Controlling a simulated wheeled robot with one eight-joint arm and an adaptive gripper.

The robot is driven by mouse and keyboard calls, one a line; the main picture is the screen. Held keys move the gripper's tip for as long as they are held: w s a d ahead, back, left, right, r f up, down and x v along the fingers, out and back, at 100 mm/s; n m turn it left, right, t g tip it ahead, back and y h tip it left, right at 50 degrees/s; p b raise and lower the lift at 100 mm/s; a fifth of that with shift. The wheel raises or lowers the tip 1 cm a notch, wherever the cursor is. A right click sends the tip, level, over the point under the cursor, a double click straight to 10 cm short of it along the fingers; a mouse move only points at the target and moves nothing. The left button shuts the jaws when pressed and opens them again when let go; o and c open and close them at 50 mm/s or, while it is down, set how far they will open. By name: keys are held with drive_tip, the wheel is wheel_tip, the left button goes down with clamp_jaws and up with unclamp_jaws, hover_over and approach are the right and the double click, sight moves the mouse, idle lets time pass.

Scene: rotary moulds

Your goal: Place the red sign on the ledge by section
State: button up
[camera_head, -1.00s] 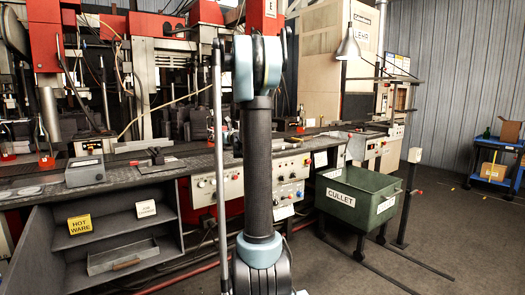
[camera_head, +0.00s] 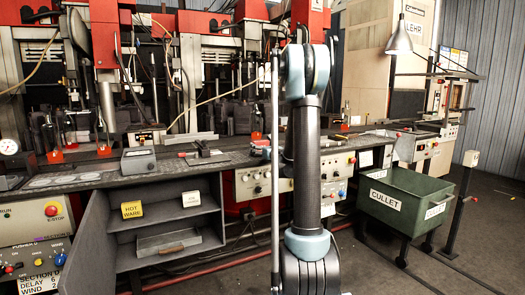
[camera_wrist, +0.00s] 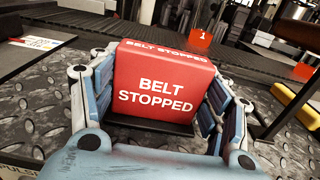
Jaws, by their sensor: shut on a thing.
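The red sign (camera_wrist: 160,90), lettered "BELT STOPPED" in white, stands upright in the wrist view. My gripper (camera_wrist: 150,100) is shut on it, with one blue-grey finger along each side. Its dark base is low over or on the diamond-plate surface; I cannot tell whether it touches. In the head view my gripper and the sign are not clearly visible behind my arm. The long dark ledge (camera_head: 90,178) runs along the front of the machine. A panel lettered "SECTION" (camera_head: 40,281) is at the lower left.
A yellow-handled tool (camera_wrist: 296,104) lies at the right. On the ledge are a grey box (camera_head: 138,160) and a dark tool (camera_head: 205,154). Below are an open shelf (camera_head: 160,222) and a green CULLET bin (camera_head: 405,205).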

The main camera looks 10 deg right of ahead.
drive_tip(key=o, duration=1.1)
drive_tip(key=v, duration=1.2)
drive_tip(key=s+a+f+n+g, duration=0.2)
drive_tip(key=s+a+n+g, duration=0.15)
drive_tip(key=s+n, duration=0.3)
drive_tip(key=s+a+f+n+g+y, duration=0.1)
drive_tip(key=s+a+f+n+g, duration=0.1)
drive_tip(key=s+a+n, duration=0.4)
drive_tip(key=s+a+f+n+g, duration=0.3)
drive_tip(key=s+n, duration=0.3)
drive_tip(key=s, duration=0.2)
drive_tip(key=s+d+f+n+g+h, duration=0.2)
drive_tip(key=s+d+f+n, duration=0.1)
drive_tip(key=s, duration=0.5)
drive_tip(key=s+d+f+n+g+h, duration=0.2)
drive_tip(key=s+d+f+n, duration=0.1)
drive_tip(key=s+n, duration=0.3)
drive_tip(key=s+d+f+n+g+h, duration=0.2)
drive_tip(key=s+f+n, duration=0.3)
drive_tip(key=s, duration=0.6)
drive_tip(key=shift+d+g+h, duration=0.25)
drive_tip(key=shift+d+h, duration=0.05)
drive_tip(key=shift+d, duration=0.5)
